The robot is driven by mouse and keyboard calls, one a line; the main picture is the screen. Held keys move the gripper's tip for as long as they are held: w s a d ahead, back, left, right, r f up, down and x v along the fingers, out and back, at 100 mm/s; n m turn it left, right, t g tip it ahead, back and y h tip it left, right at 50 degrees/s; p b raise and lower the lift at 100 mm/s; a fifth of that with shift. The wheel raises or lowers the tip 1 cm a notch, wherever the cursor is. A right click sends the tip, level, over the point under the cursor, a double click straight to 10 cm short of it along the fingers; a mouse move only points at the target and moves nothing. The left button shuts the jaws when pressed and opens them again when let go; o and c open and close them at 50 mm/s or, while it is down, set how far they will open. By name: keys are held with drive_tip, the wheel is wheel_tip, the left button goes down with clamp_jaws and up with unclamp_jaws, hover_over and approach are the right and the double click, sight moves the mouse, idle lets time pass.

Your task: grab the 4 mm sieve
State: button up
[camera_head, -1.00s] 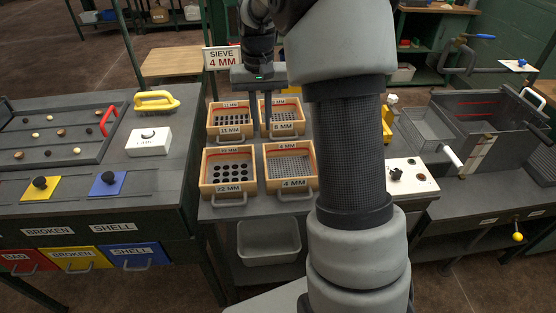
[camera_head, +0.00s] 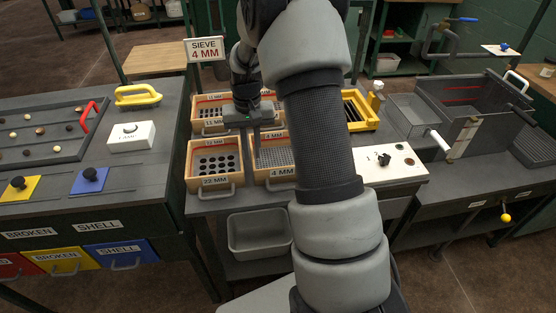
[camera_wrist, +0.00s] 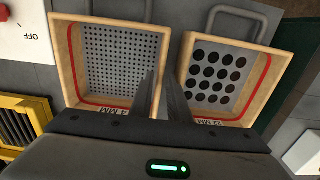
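The 4 mm sieve (camera_head: 274,157) is a light wooden tray with a fine-holed grey bottom, a red line inside and a front handle. It sits front right in a group of sieves on the grey bench. The 22 mm sieve (camera_head: 213,162), with large holes, stands to its left. My gripper (camera_head: 250,151) points down over the seam between these two, toward their back side. In the wrist view my gripper (camera_wrist: 161,85) shows two separated, empty fingers, one near the inner wall of the 4 mm sieve (camera_wrist: 118,58), the other near the 22 mm sieve (camera_wrist: 213,75). Contact cannot be told.
More sieves (camera_head: 208,114) stand behind, partly hidden by my arm. A yellow-framed grate (camera_head: 374,122) and a white control box (camera_head: 385,160) are to the right. A sign (camera_head: 205,50) reads "SIEVE 4 MM". A grey bin (camera_head: 260,236) hangs below.

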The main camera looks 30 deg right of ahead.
wheel_tip(320, 180, down, 2)
drive_tip(key=shift+f, duration=0.2)
clamp_jaws()
drive_tip(key=shift+r, duration=0.1)
